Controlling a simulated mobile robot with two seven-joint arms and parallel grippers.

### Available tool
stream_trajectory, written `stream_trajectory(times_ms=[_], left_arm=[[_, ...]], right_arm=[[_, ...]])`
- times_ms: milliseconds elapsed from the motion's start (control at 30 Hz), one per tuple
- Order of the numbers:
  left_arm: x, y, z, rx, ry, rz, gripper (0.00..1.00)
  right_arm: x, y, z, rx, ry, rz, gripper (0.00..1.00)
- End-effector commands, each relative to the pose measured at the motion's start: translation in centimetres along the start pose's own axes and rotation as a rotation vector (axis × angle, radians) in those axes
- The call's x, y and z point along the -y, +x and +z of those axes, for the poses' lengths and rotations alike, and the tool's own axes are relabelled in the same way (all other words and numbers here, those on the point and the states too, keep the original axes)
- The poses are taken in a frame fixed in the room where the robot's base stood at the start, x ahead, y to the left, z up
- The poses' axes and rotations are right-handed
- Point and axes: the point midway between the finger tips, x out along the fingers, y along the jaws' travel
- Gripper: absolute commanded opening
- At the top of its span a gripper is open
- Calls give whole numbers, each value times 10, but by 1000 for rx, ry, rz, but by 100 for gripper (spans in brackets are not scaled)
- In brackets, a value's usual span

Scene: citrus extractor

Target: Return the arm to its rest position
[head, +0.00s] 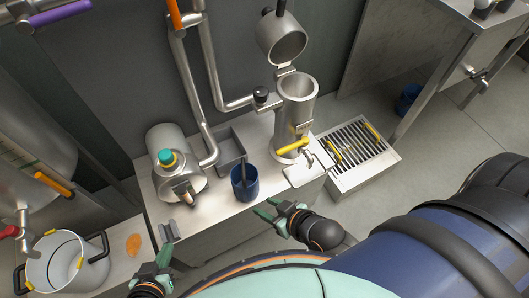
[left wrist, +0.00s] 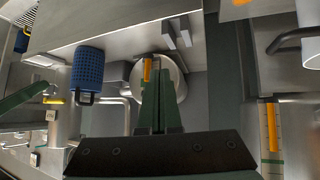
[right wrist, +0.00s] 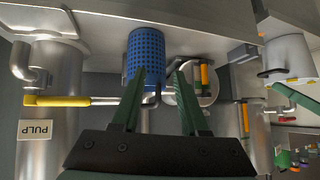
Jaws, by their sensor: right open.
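My left gripper (head: 166,250) is low in the head view, in front of the steel bench's left part. In the left wrist view its green fingers (left wrist: 159,75) are together with nothing visible between them. My right gripper (head: 265,207) is at the bench's front edge, right of and nearer than the blue mesh cup (head: 244,183). In the right wrist view its fingers (right wrist: 160,72) are apart and empty, with the cup (right wrist: 146,52) beyond them. The cup stands upright on the bench, apart from both grippers in the head view.
The steel extractor cylinder (head: 297,100) with its open lid (head: 281,38) and yellow-handled valve (head: 292,145) stands behind the cup. A slatted tray (head: 372,165) is at the right. A white pot (head: 62,268) and orange patch (head: 134,244) are at the left.

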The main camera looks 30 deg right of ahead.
Motion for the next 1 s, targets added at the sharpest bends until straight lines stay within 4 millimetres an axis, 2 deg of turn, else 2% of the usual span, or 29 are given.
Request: stream_trajectory(times_ms=[167, 300, 400, 500, 633, 1000], left_arm=[[-1, -20, -22, -2, -1, -6, 0], [4, -48, -47, -14, -6, -27, 0], [12, -66, -43, 14, -16, -53, 0], [14, -80, -53, 10, -18, -62, 0], [19, -88, -62, 0, -18, -74, 0], [19, -88, -62, 0, -18, -74, 0]], right_arm=[[-2, -21, -18, -2, 1, 11, 44], [-7, -48, -39, -1, 6, 34, 44], [-11, -66, -50, 0, 10, 49, 44], [-14, -79, -57, -1, 13, 62, 44], [-18, -87, -61, 0, 15, 73, 44], [-18, -87, -61, 0, 15, 73, 44]])
